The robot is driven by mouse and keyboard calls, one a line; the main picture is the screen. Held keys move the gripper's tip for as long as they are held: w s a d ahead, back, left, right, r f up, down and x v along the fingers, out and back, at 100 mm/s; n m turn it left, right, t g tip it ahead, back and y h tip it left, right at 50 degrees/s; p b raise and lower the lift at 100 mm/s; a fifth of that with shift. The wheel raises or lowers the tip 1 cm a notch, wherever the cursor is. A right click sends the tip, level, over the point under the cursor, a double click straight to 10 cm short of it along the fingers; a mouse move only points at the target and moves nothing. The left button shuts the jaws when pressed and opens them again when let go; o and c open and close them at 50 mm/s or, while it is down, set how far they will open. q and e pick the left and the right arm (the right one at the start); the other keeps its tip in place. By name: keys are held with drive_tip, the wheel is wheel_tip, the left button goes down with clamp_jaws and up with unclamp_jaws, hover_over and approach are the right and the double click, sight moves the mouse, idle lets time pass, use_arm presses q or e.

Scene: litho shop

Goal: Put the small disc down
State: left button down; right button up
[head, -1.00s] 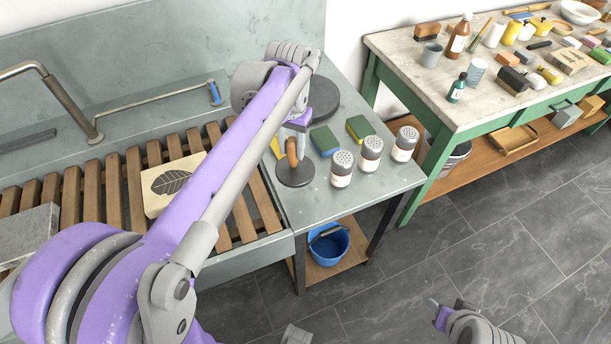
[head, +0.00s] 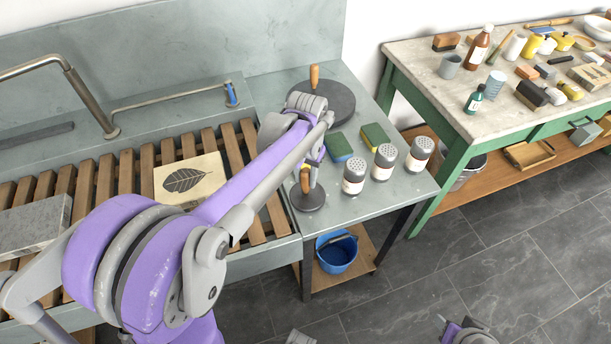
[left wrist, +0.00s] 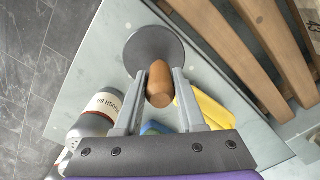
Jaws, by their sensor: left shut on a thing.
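The small disc (head: 309,201) is dark grey and round, with an upright wooden handle (head: 305,178). It is level at the front of the grey counter, left of the shaker jars; I cannot tell whether it touches the counter. My left gripper (head: 307,172) comes down from above and is shut on the handle. In the left wrist view, the fingers (left wrist: 156,88) sit either side of the handle, with the disc (left wrist: 153,47) beyond. A larger disc (head: 338,103) with a wooden handle lies farther back. My right gripper (head: 455,328) is low at the bottom edge, its jaws unclear.
Several shaker jars (head: 384,162) and two sponges (head: 340,147) stand close right of the small disc. A slatted rack (head: 126,181) with a leaf-printed block (head: 189,179) is on the left. A blue bucket (head: 336,252) sits below the counter. A cluttered green-framed table (head: 425,85) is at right.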

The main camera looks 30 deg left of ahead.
use_arm(q)
drive_tip(key=c, duration=0.5)
unclamp_jaws()
drive_tip(key=shift+f, duration=0.1)
drive_tip(key=shift+r, duration=0.3)
wheel_tip(320, 180, up, 11)
drive_tip(key=shift+d+r+p, duration=0.1)
drive_tip(key=shift+r+p, duration=0.05)
drive_tip(key=shift+p, duration=0.35)
drive_tip(key=shift+s+d+r, duration=0.1)
drive_tip(key=s+d+f+t, duration=0.2)
drive_tip(key=s+d+f, duration=0.1)
drive_tip(key=s+f, duration=0.3)
drive_tip(key=s+d+f+t, duration=0.3)
drive_tip(key=s+d+f, duration=0.1)
drive_tip(key=s, duration=0.6)
drive_tip(key=shift+s+d+f+m, duration=0.2)
drive_tip(key=shift+f+m, duration=0.2)
drive_tip(key=shift+f, duration=0.5)
